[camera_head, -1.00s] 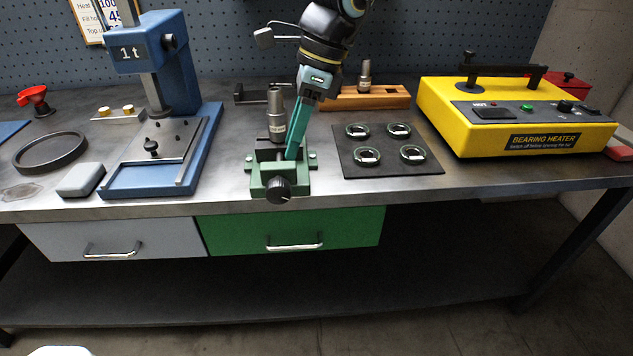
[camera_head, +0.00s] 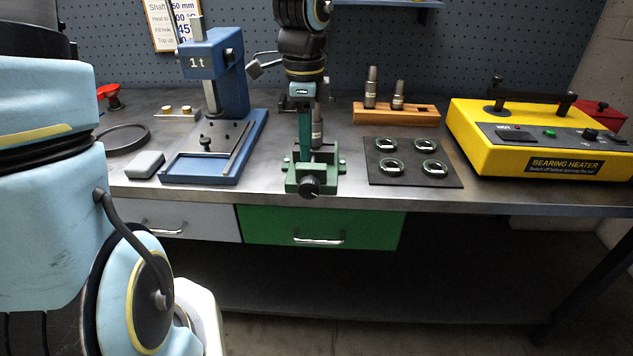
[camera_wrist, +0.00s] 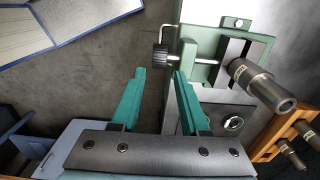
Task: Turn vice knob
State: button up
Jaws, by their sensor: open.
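The small green vice (camera_head: 327,180) stands at the front edge of the bench, with its dark round knob (camera_head: 309,187) facing forward. A grey metal shaft (camera_head: 318,128) stands upright in the vice, partly behind my gripper. In the wrist view the knurled knob (camera_wrist: 160,56) sits at the end of the vice screw, and the shaft (camera_wrist: 262,85) is between the vice jaws. My gripper (camera_wrist: 160,73) is open and empty. Its teal fingers point toward the knob, which appears just beyond the gap between the fingertips; contact is not visible. In the head view my gripper (camera_head: 304,155) points down over the vice.
A blue press (camera_head: 220,150) stands left of the vice. A black mat (camera_head: 393,178) with several rings lies right. A green drawer (camera_head: 360,228) is below.

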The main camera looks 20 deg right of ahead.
aim_at(307, 179)
notch_tip(307, 179, down, 10)
jog(key=shift+r, duration=0.2)
grip_shut()
dwell(0.4)
